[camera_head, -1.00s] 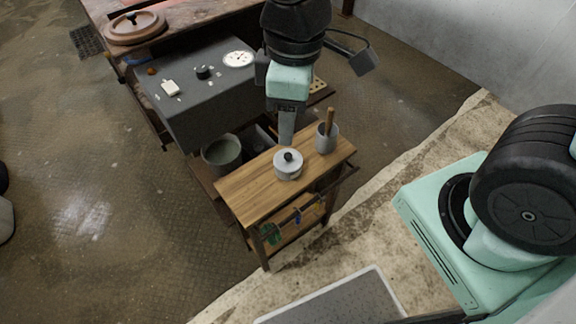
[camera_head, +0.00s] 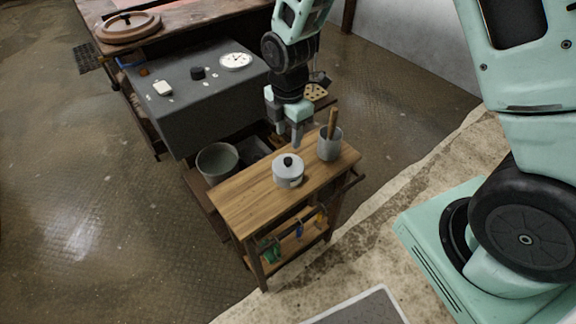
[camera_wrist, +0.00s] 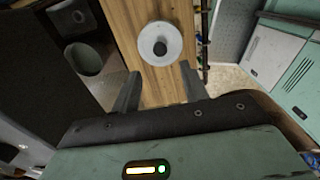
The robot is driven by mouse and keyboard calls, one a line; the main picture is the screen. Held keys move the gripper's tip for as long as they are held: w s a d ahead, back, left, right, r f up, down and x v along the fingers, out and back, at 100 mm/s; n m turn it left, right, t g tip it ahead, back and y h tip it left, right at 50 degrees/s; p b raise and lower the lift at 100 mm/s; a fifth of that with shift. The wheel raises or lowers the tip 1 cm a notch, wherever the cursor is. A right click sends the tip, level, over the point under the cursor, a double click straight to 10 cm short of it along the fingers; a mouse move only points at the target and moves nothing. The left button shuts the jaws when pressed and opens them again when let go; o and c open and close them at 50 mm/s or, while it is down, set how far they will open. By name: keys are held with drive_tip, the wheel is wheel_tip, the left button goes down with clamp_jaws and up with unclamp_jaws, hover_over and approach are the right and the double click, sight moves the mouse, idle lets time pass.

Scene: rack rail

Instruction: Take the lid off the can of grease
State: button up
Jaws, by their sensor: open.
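The can of grease (camera_head: 288,179) is a short light-grey can standing upright on a small wooden table. Its lid (camera_head: 283,165) sits on top and has a dark round knob (camera_head: 288,161). In the wrist view the lid (camera_wrist: 171,36) shows from above, beyond the fingertips, with the knob (camera_wrist: 160,47) in its middle. My gripper (camera_head: 289,141) points down over the back of the table, behind the can and left of a cup. In the wrist view my gripper (camera_wrist: 161,82) has its fingers spread with nothing between them.
A grey cup (camera_head: 330,147) with a wooden handle in it stands right of the can. A grey bucket (camera_head: 217,163) is left of the wooden table (camera_head: 240,202). A dark bench with a dial (camera_head: 236,60) stands behind. The table's left part is clear.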

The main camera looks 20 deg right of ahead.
sight(288, 160)
wheel_tip(288, 160, down, 10)
drive_tip(key=shift+r, duration=0.2)
clamp_jaws()
idle(0.4)
